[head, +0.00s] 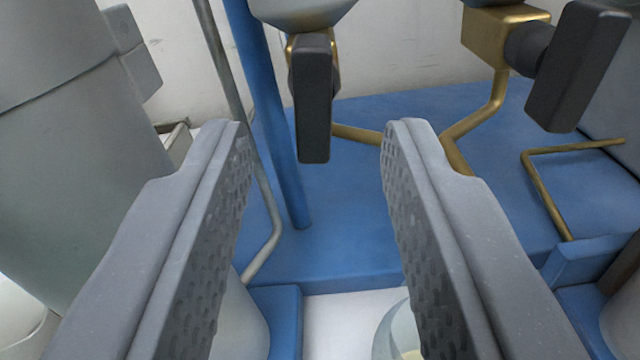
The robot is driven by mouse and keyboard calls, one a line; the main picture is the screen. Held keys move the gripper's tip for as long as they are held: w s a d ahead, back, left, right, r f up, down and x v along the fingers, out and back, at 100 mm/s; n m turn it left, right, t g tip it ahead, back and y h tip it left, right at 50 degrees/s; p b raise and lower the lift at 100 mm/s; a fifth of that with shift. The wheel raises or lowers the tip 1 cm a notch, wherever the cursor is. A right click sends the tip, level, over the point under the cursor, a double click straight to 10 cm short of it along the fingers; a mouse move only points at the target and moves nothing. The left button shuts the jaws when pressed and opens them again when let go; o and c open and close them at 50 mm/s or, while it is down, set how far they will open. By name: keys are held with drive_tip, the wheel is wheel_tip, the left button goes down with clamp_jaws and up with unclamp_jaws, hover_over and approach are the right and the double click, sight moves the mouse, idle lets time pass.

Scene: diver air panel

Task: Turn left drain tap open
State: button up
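Two drain taps with dark lever handles show in the head view. The left drain tap (313,108) is at the top middle, its handle hanging down, with a brass body under a grey rounded bowl. The right drain tap (578,62) is at the top right, its dark handle slanting down to the left from a brass body. My gripper (312,128) is open, with its two grey textured fingers wide apart. The left tap's handle shows in the gap between the fingertips, beyond them. I cannot tell the exact distance; no contact is visible.
A blue base plate (350,215) lies below, with a blue post (270,110) left of the left tap. Brass pipes (492,105) run down from the taps. A large grey cylinder (75,130) stands at left. A clear container (392,325) sits low between the fingers.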

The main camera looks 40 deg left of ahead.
drive_tip(key=v, duration=1)
drive_tip(key=shift+p, duration=0.45)
drive_tip(key=shift+d+f, duration=0.1)
